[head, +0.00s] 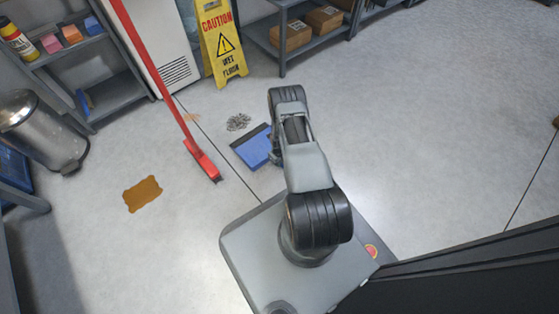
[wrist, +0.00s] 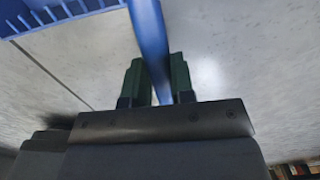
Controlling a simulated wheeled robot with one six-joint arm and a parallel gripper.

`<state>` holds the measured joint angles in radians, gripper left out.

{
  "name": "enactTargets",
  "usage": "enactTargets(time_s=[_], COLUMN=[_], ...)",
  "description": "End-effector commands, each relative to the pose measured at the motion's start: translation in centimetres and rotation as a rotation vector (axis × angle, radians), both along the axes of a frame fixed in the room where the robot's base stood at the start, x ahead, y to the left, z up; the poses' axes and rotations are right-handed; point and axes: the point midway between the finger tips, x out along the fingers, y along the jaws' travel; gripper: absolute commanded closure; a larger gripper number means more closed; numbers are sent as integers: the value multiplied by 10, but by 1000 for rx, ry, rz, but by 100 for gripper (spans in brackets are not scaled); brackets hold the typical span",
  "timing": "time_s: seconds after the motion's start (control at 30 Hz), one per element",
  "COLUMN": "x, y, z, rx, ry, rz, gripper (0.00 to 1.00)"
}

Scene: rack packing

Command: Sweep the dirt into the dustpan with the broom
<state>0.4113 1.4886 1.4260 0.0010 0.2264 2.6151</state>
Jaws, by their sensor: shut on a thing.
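A grey pile of dirt (head: 238,122) lies on the floor, just beyond the blue dustpan (head: 250,147). The dustpan appears to be at floor level, its dark front edge towards the dirt. Its blue tray also shows at the top left of the wrist view (wrist: 62,12). My gripper (wrist: 158,82) is shut on the blue dustpan handle (wrist: 148,30), with a green finger on each side. In the head view my arm hides most of the gripper and the handle. The red broom (head: 160,86) stands tilted, its head (head: 203,160) on the floor left of the dustpan.
A yellow caution sign (head: 222,45) stands behind the dirt. Shelves stand at the back left (head: 110,90) and back right (head: 283,52). A metal bin (head: 40,130) is at the left. A brown stain (head: 142,194) lies on the floor.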

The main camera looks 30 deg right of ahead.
Motion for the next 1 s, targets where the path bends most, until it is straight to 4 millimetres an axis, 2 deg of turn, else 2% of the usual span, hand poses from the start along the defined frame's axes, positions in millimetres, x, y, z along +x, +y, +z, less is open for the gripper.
enactTargets(time_s=[0.03,0.33,0.63,0.77,1.0], x=[1,0,0,1,0], y=[0,0,0,0,0], z=[0,0,5,24,74], rx=[-1,0,0,0,0], ry=[-2,0,1,-1,-1], rz=[0,0,0,0,0], gripper=[75,47,47,47,47])
